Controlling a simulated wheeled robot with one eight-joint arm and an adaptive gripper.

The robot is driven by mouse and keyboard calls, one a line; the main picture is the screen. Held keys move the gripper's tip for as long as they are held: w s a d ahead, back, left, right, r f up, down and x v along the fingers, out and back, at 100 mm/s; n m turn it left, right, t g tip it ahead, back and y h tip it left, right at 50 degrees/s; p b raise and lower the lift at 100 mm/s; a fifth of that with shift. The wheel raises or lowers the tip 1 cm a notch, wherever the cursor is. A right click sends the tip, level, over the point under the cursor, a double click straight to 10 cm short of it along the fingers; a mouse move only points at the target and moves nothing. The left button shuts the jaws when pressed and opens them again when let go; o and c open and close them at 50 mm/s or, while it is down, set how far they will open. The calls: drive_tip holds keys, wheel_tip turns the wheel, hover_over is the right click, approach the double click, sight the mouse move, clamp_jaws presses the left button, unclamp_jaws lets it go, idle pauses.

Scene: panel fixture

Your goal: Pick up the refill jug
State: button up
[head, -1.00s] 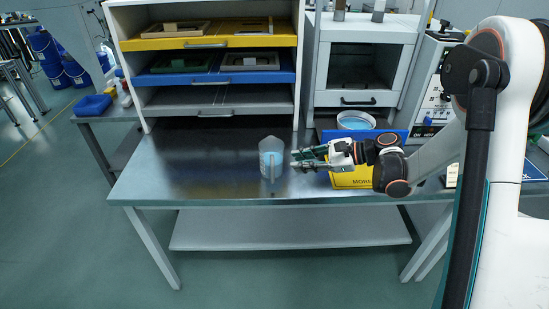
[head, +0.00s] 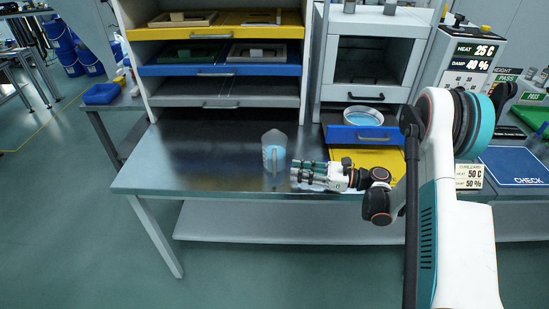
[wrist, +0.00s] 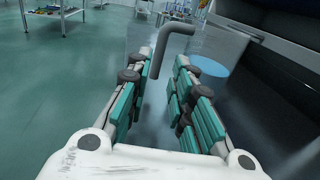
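The refill jug (head: 274,150) is clear with blue liquid in it and stands upright on the metal bench. In the wrist view, its clear wall and blue liquid (wrist: 208,67) show beyond the fingers. Its grey handle (wrist: 178,32) faces my gripper, with the lower end between or just beyond the fingertips. My gripper (wrist: 163,66) is open, with a gap between its green-padded fingers. In the head view, my gripper (head: 296,176) is just right of the jug, low over the bench. I cannot tell whether a finger touches the handle.
The metal bench (head: 190,170) is clear left of the jug. A shelf with yellow, blue and grey drawers (head: 215,88) stands behind. A bowl of blue liquid (head: 363,116) sits to the right, above a blue front and a yellow panel (head: 372,158).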

sight(274, 177)
drive_tip(key=x, duration=0.3)
drive_tip(key=shift+a+b, duration=0.25)
drive_tip(key=shift+b, duration=0.1)
drive_tip(key=b+x, duration=0.2)
drive_tip(key=x, duration=0.3)
drive_tip(key=shift+f, duration=0.1)
clamp_jaws()
